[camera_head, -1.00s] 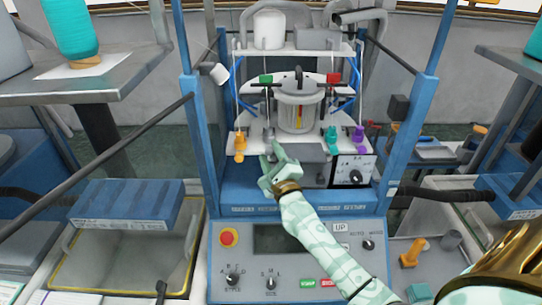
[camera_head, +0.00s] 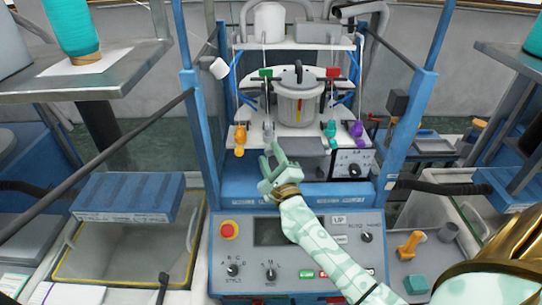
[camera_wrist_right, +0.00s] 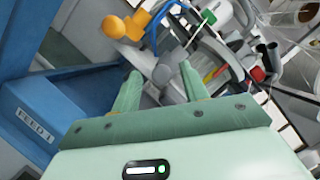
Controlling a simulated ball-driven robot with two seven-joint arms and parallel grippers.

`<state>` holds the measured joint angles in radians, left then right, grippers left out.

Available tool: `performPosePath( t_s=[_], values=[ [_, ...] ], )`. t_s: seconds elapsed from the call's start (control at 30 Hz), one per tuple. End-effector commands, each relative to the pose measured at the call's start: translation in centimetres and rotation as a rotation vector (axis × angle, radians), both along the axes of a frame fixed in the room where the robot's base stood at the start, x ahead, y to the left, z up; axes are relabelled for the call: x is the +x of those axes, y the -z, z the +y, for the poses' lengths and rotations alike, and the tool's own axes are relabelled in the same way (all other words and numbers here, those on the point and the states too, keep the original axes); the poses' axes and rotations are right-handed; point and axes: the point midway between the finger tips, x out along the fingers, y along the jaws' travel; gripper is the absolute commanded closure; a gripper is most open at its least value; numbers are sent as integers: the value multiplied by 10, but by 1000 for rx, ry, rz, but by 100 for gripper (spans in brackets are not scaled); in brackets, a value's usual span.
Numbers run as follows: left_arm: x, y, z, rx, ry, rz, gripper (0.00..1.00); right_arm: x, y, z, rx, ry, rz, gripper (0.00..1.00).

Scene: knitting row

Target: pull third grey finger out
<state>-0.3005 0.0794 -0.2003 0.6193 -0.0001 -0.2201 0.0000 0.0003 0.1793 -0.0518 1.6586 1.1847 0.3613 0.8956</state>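The grey finger (camera_head: 268,130) stands at the front of the machine's white plate, between the orange finger (camera_head: 240,136) and the grey pot (camera_head: 298,103). My right gripper (camera_head: 271,152) is just in front of and below it, open and empty. In the right wrist view the two green fingertips (camera_wrist_right: 160,82) are apart, and the grey finger (camera_wrist_right: 166,72) shows between and beyond them. I cannot tell whether they touch it. The orange finger (camera_wrist_right: 131,22) is farther up there. My left gripper is not in view.
A teal finger (camera_head: 331,132) and a purple finger (camera_head: 357,132) stand right of the pot. Blue posts (camera_head: 200,140) flank the machine. Below is a control panel (camera_head: 295,232) with a red button (camera_head: 229,230).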

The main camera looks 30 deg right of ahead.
Motion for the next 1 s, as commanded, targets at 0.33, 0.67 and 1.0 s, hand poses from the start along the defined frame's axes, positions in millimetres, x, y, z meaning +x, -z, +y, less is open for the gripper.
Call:
performPosePath(
  t_s=[0.33,0.67,1.0],
  values=[
    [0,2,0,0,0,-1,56,-11,3,2,0,0,0,56],
    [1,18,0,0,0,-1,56,-91,24,20,-1,0,3,56],
    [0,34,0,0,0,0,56,-150,35,33,0,0,0,56]
  ],
)
